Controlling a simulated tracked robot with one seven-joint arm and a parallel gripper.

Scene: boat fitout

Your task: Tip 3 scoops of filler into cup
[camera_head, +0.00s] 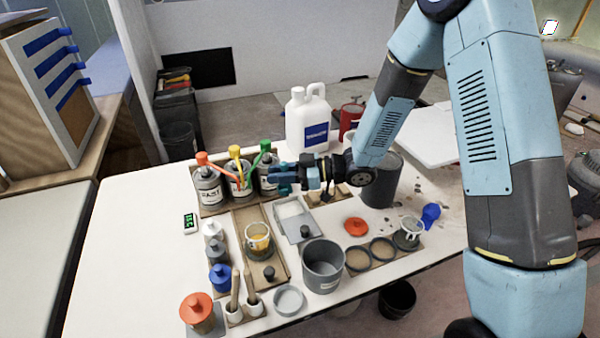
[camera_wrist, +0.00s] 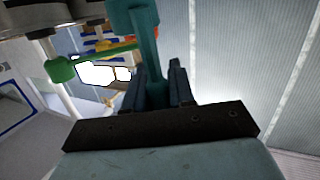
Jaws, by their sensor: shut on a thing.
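My gripper (camera_head: 287,178) is shut on a teal tool, whose handle (camera_wrist: 148,45) runs between the fingers in the wrist view; it looks like a scoop. In the head view the gripper is level, just right of the pump cans and above the back of the table. A clear cup (camera_head: 258,240) with yellowish contents stands on a brown tray, nearer the front than the gripper. A shallow grey bin (camera_head: 291,208) with pale contents, possibly the filler, lies just below the gripper. I cannot tell whether the scoop is loaded.
Cans with orange, yellow and green pumps (camera_head: 238,180) stand beside the gripper. A white jug (camera_head: 307,120) stands behind it. A grey tub (camera_head: 323,266), another clear cup (camera_head: 409,233) and several lidded pots crowd the front. The table's left side (camera_head: 125,235) is clear.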

